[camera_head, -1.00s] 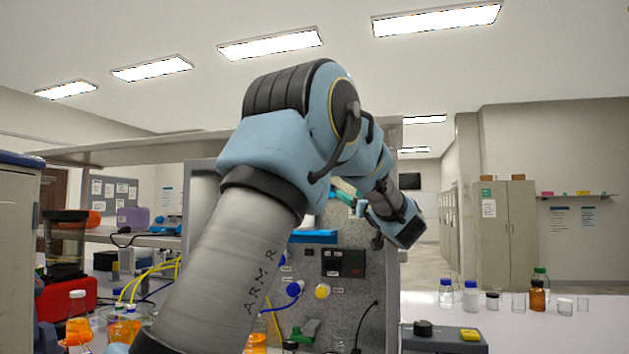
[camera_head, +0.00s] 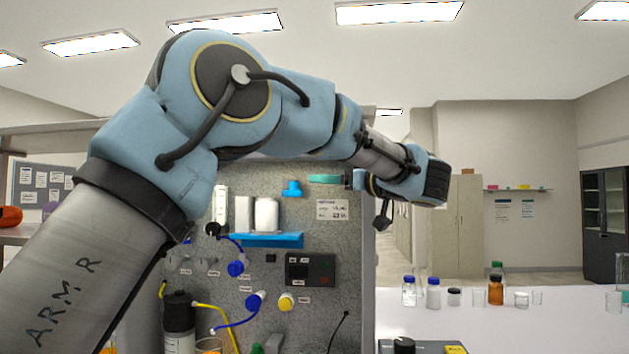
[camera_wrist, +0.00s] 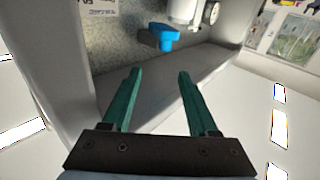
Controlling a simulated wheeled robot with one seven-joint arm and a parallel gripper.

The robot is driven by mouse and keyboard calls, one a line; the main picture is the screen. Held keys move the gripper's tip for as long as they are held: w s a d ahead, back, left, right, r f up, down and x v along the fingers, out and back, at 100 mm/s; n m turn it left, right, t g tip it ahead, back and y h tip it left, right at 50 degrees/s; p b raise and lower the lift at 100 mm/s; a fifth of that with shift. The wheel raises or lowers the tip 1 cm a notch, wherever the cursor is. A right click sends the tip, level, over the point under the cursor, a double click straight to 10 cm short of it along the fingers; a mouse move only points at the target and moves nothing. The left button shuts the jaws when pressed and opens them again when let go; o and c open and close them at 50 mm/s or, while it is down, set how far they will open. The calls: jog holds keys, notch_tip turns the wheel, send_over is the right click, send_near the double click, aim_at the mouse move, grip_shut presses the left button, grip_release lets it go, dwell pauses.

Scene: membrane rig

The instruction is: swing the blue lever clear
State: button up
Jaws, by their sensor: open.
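The blue lever (camera_head: 291,188) sits on the upper part of the grey speckled panel (camera_head: 330,235). In the wrist view the blue lever (camera_wrist: 165,36) is beyond the fingertips, near the top, beside a white cylindrical fitting (camera_wrist: 185,12). My gripper (camera_wrist: 158,73) has two green fingers spread apart with nothing between them. In the head view my gripper (camera_head: 325,179) is to the right of the lever and a little higher in the picture. The fingers appear apart from the lever, and my wrist hides nothing of it.
A blue shelf (camera_head: 268,240) holding white containers is below the lever. Blue and yellow knobs and hoses lie lower on the panel. Several bottles and beakers stand on the white bench (camera_head: 540,325) at right. A pale side wall (camera_wrist: 60,60) edges the panel.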

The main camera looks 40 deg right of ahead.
jog(key=shift+s+f+g+y, duration=0.2)
jog(key=shift+s+g+y, duration=0.25)
jog(key=shift+s, duration=0.5)
